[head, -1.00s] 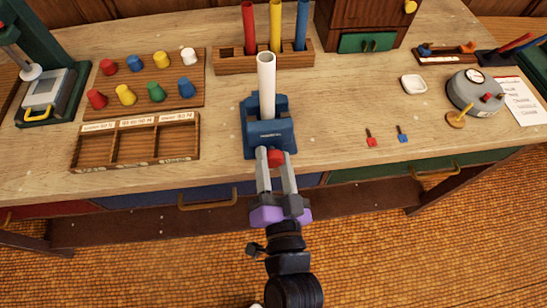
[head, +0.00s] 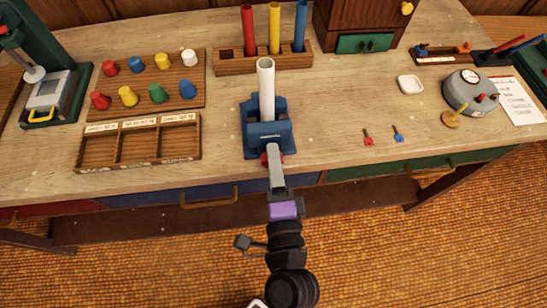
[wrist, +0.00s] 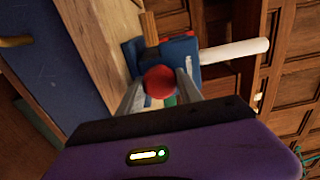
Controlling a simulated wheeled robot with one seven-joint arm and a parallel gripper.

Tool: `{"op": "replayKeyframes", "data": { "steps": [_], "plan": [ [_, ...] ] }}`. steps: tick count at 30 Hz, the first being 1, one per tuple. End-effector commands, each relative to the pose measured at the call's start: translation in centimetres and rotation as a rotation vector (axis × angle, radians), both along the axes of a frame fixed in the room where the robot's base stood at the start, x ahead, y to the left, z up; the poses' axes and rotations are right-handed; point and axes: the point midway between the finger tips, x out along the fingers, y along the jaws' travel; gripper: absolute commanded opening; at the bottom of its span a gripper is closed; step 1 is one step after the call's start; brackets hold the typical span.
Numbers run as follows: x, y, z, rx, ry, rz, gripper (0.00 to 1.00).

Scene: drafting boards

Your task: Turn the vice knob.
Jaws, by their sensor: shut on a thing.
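The blue vice (head: 266,135) stands at the front edge of the bench and holds an upright white tube (head: 266,90). Its red knob (head: 264,158) faces me and is mostly hidden behind my gripper in the head view. My gripper (head: 274,160) is shut on the knob. In the wrist view the red knob (wrist: 160,80) sits between the two grey fingers, with the blue vice (wrist: 183,52) behind it and the white tube (wrist: 235,51) pointing right. The fingers look stacked edge-on in the head view.
A wooden compartment tray (head: 139,142) and a board with coloured pegs (head: 150,88) are on the left. A rack (head: 262,60) with coloured tubes is behind the vice. Small red (head: 367,138) and blue (head: 398,134) pieces and a grey gauge (head: 470,92) are on the right.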

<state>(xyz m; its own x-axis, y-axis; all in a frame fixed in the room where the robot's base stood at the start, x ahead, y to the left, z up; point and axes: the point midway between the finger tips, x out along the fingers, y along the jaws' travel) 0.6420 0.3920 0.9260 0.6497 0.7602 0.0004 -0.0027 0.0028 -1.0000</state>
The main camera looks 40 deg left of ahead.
Motion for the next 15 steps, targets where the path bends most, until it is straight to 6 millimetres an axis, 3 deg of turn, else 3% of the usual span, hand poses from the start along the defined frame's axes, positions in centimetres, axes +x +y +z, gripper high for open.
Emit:
{"op": "replayKeyframes", "data": {
  "steps": [15],
  "plan": [
    [-0.14,0.01,-0.29,0.293,0.352,0.000,0.02]
  ]
}}
